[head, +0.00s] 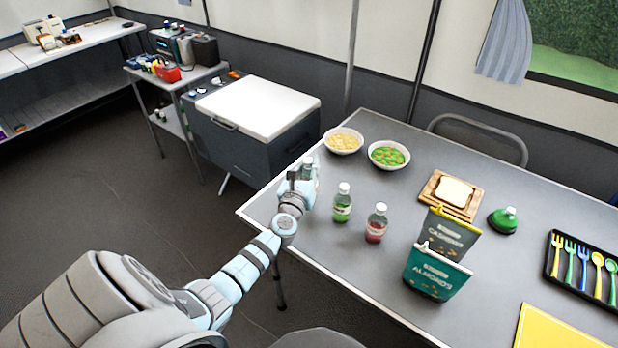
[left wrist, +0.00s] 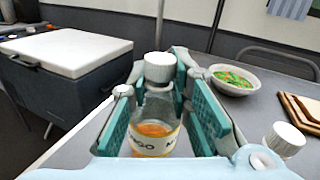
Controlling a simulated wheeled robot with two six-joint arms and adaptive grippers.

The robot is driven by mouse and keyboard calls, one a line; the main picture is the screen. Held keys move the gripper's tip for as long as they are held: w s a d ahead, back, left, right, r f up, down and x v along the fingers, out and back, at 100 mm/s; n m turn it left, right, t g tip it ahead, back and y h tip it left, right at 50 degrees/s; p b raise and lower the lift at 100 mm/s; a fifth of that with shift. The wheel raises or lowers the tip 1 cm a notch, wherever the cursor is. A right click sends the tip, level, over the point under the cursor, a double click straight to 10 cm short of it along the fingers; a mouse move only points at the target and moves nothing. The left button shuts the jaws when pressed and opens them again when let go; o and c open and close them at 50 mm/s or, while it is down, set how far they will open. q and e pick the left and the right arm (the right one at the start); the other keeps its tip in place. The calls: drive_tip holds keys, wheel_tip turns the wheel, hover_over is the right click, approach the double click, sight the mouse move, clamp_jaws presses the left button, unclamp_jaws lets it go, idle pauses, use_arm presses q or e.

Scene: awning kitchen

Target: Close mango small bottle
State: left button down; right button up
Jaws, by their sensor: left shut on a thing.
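The mango small bottle (left wrist: 155,138) is clear, with a white label reading "NGO", orange contents and a white cap (left wrist: 158,66) on top. It stands about upright between the teal finger pads of my left gripper (left wrist: 165,115), which is shut on it. In the head view my left gripper (head: 298,185) is at the table's left edge, and the bottle's upper part (head: 308,167) shows just behind it. The bottle's lower part is hidden there. Whether the cap is fully tight cannot be told. My right gripper is not in view.
A green-labelled bottle (head: 342,203) and a red one (head: 376,224) stand close right of my left gripper. Two bowls (head: 344,141) (head: 389,155) are behind. Cashew (head: 446,238) and almond (head: 436,274) bags, a bread board (head: 432,190) and a cutlery tray (head: 551,267) lie farther right.

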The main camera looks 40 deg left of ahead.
sight(307, 179)
use_arm(q)
wheel_tip(307, 179, down, 3)
drive_tip(key=shift+f+b, duration=0.2)
drive_tip(key=shift+b, duration=0.7)
drive_tip(key=shift+r, duration=0.15)
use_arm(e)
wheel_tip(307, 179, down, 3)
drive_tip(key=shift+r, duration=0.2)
use_arm(q)
drive_tip(key=c, duration=1.5)
unclamp_jaws()
drive_tip(key=shift+o, duration=0.2)
